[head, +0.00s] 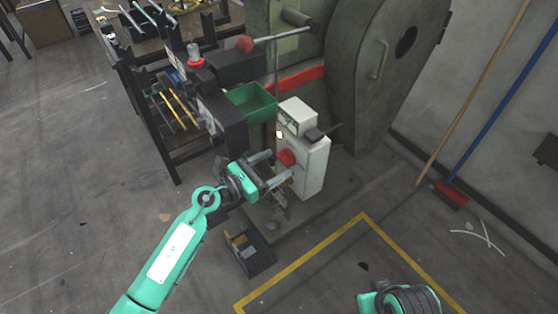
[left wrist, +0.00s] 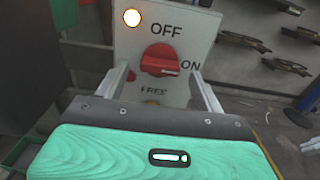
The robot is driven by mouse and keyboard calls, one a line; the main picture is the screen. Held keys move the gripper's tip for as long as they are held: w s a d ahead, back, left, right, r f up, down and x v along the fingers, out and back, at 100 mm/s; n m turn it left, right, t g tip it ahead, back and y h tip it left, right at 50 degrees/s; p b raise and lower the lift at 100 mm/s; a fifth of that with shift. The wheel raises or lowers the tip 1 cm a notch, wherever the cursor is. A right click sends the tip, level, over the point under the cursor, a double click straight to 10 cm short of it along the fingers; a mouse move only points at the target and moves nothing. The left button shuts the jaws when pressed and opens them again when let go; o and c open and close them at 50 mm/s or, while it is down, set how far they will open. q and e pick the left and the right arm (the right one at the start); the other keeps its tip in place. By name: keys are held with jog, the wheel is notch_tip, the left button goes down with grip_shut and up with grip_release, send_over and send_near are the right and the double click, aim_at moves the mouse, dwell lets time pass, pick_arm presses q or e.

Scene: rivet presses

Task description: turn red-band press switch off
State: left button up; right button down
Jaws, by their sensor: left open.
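The red-band press (head: 385,75) stands at the back, with its red band (head: 300,77) low on its body. Its white switch box (head: 314,165) carries a red rotary switch (head: 286,157). In the left wrist view the red switch (left wrist: 160,60) sits on a white plate (left wrist: 185,22) marked OFF above, ON at right and FREE below. Its bar, with a white line, points right, towards ON. My left gripper (head: 275,169) is open in front of the switch. In the left wrist view its fingers (left wrist: 161,88) lie on either side, below the knob; contact cannot be told.
A lit lamp (left wrist: 132,18) is at the plate's upper left. A green bin (head: 250,100) and a rack with rods are left of the box. A dark floor box (head: 250,254) lies below my gripper. A broom (head: 453,195) leans at right. Part of my right arm shows at bottom right.

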aim_at(285, 159)
pick_arm(q)
jog(key=shift+x, duration=1.2)
jog(key=c, duration=1)
